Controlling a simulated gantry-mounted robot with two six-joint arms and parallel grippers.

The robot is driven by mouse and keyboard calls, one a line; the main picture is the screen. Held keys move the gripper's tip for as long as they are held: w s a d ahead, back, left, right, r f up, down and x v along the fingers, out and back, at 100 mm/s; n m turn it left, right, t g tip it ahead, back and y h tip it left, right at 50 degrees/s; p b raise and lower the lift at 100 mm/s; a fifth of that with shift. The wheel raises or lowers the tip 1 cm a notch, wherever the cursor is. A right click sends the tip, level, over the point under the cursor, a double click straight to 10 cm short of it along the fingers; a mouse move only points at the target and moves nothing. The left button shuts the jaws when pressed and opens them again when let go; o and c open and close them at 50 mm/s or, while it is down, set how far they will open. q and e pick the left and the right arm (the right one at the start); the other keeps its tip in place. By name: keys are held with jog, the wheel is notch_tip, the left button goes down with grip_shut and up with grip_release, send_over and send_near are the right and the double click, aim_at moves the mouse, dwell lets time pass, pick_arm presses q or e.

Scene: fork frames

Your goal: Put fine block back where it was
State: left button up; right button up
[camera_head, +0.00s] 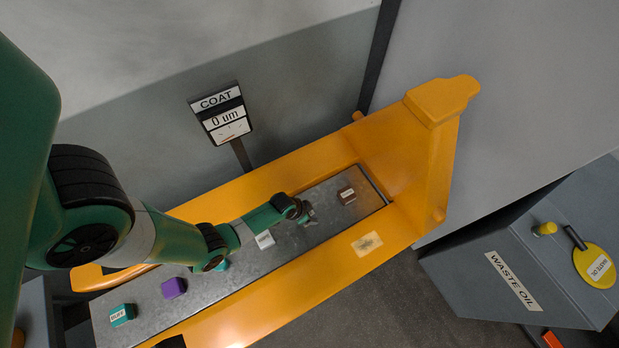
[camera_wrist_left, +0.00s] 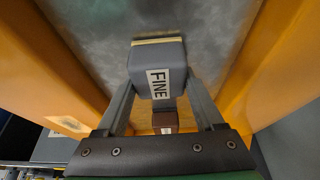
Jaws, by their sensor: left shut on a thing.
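In the left wrist view, the grey fine block (camera_wrist_left: 170,55) has a white FINE label and a pale tan layer along one face. The fingers of my left gripper (camera_wrist_left: 158,88) are shut on its sides. In the head view, my left gripper (camera_head: 308,216) is over the grey metal plate (camera_head: 322,200), between a white-labelled block and a brown block. The fine block is mostly hidden there by the gripper, and I cannot tell whether it touches the plate. My right gripper is not in view.
The brown block (camera_head: 346,196), the white-labelled block (camera_head: 264,240), a purple block (camera_head: 174,287) and a teal BUFF block (camera_head: 121,315) sit on the plate. A yellow frame (camera_head: 300,290) walls the plate. A COAT gauge (camera_head: 221,113) reading 0 um stands behind it.

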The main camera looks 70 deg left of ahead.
pick_arm(q)
jog(key=shift+f, duration=0.2)
jog(key=o, duration=1.3)
jog(key=shift+s+r+p, duration=0.1)
jog(key=shift+r+p, duration=0.2)
jog(key=shift+r, duration=0.25)
jog(key=p+v, duration=0.7)
jog(key=v, duration=0.4)
jog(key=shift+s+r, duration=0.1)
jog(key=shift+r, duration=0.05)
